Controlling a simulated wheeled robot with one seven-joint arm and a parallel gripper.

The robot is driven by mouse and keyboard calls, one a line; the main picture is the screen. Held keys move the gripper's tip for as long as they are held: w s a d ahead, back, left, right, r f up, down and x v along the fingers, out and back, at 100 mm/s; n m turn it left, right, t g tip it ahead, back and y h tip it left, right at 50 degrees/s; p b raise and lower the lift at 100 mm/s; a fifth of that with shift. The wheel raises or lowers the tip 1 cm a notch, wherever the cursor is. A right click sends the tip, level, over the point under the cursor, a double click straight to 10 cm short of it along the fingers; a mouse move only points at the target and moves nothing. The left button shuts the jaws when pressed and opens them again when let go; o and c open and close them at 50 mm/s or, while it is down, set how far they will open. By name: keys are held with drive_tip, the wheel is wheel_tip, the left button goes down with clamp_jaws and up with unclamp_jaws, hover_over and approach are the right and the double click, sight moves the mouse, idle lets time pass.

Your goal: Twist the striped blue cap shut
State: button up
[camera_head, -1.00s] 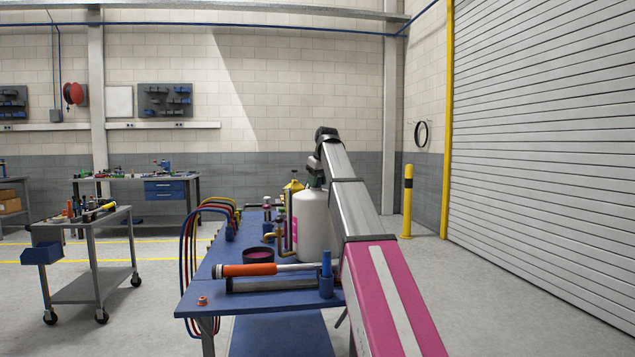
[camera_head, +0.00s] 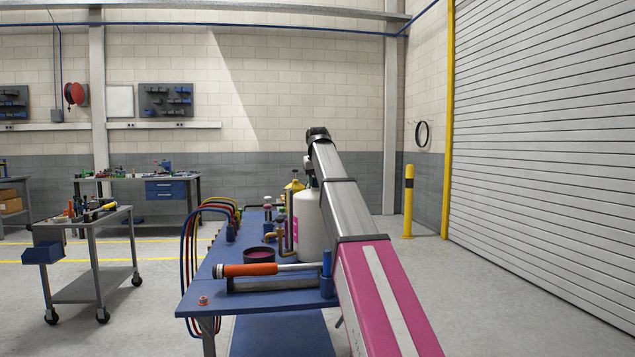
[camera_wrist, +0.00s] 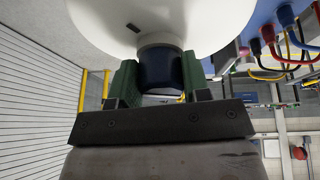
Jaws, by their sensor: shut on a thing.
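The cap (camera_wrist: 161,72) shows dark blue in the wrist view, at the neck of a large white tank (camera_wrist: 150,22); its stripes cannot be made out. My gripper (camera_wrist: 160,80) has its green fingers on either side of the cap and is shut on it. In the head view the white tank (camera_head: 309,228) stands on the blue bench (camera_head: 215,285). My arm covers its right side and top, so the cap and fingertips are hidden there.
An orange-handled tool (camera_head: 250,269) lies across the bench front, near a dark round dish (camera_head: 259,254). Coloured hoses (camera_head: 188,245) hang at the bench's left edge. A cart (camera_head: 95,250) stands further left. A yellow post (camera_head: 408,200) stands right of my arm.

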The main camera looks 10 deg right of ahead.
drive_tip(key=shift+a+m+h, duration=0.1)
drive_tip(key=shift+m+h, duration=0.3)
drive_tip(key=shift+m, duration=0.8)
drive_tip(key=shift+f, duration=0.1)
drive_tip(key=m+g+h, duration=0.1)
drive_tip(key=m, duration=0.2)
drive_tip(key=shift+a+m, duration=0.15)
drive_tip(key=shift+m, duration=0.25)
drive_tip(key=o, duration=1.2)
drive_tip(key=shift+w+f, duration=0.1)
drive_tip(key=shift+r, duration=3.65)
